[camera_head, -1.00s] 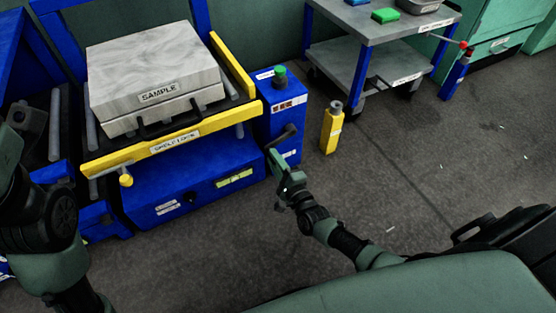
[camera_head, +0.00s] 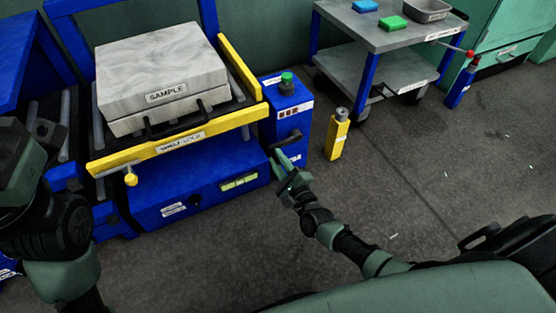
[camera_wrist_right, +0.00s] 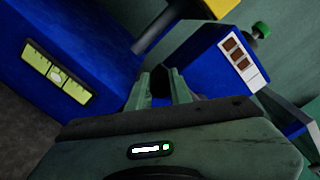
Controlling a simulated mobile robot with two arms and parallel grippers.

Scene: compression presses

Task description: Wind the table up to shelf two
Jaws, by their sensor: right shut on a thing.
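The table (camera_head: 112,167) has a yellow front bar and rollers, and carries a marbled grey block labelled SAMPLE (camera_head: 166,92). It sits over a blue base (camera_head: 200,190). A blue column (camera_head: 292,112) with a green knob stands at its right, with a dark crank (camera_head: 288,139) on its front side. My right gripper (camera_head: 275,155) is at the crank, shut on its grip. In the right wrist view the fingers (camera_wrist_right: 162,88) close around a dark part, mostly hidden between them. My left arm shows at the left edge; its gripper is out of frame.
A yellow post (camera_head: 337,137) stands on the floor right of the column. A grey two-level cart (camera_head: 385,40) with blue and green blocks and a metal tray stands behind. A blue bottle-like object (camera_head: 461,84) is beside the cart.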

